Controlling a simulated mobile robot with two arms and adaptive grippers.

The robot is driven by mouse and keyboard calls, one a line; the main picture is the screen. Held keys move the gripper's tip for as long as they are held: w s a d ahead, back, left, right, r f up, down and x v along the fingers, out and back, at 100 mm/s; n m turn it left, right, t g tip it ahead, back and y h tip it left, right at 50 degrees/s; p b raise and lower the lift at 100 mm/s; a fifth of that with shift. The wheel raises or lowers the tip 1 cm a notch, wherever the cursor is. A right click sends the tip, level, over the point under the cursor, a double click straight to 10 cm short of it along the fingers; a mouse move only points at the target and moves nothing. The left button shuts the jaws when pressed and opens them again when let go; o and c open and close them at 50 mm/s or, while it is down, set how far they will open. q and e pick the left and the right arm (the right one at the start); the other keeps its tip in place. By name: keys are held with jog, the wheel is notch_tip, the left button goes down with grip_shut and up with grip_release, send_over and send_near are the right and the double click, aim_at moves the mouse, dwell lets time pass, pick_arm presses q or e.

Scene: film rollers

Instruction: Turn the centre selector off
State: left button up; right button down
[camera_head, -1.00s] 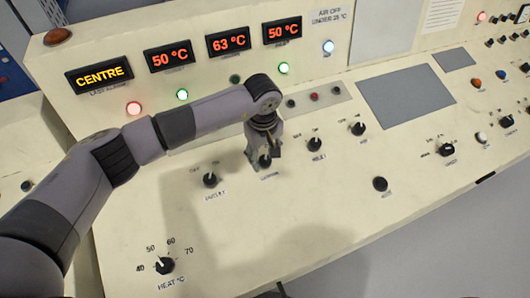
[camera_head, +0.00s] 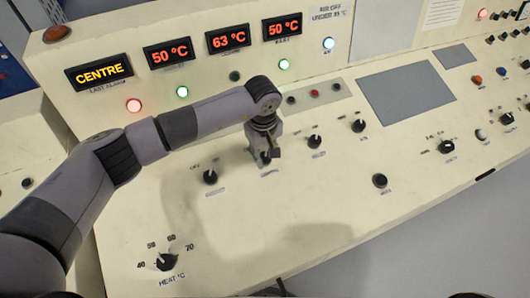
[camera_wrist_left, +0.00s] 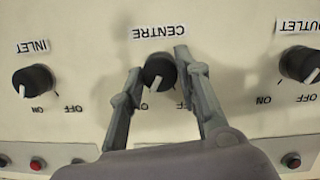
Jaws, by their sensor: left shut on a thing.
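The centre selector (camera_wrist_left: 158,68) is a round black knob with a white pointer line, below the upside-down CENTRE label in the left wrist view. Its pointer points down and slightly left in that view. My left gripper (camera_wrist_left: 155,65) has one finger on each side of the knob and is shut on it. In the head view my left gripper (camera_head: 264,150) reaches down onto the selector (camera_head: 266,158), which is partly covered by the fingers. My right gripper is not in view.
The outlet knob (camera_head: 210,177) and inlet knob (camera_head: 314,142) stand on either side. The heat dial (camera_head: 167,262) is at the lower left. The panel's front middle is clear.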

pick_arm(q)
jog(key=shift+c, duration=1.2)
jog(key=shift+f+n+b, duration=0.2)
jog(key=shift+n+b, duration=0.3)
jog(key=shift+b, duration=0.4)
jog(key=n+t+b, duration=0.1)
jog(key=n+b, duration=0.3)
jog(key=b, duration=0.2)
jog(key=n+h+b, duration=0.1)
jog(key=n+b, duration=0.3)
jog(key=b, duration=0.2)
jog(key=shift+s+a+f+n+t, duration=0.1)
jog(key=shift+n+t, duration=0.3)
jog(key=shift+r+n+t+b, duration=0.25)
jog(key=shift+n+t+b, duration=0.05)
jog(key=shift+n+b, duration=0.8)
jog(key=o, duration=1.1)
jog(key=shift+o, duration=0.2)
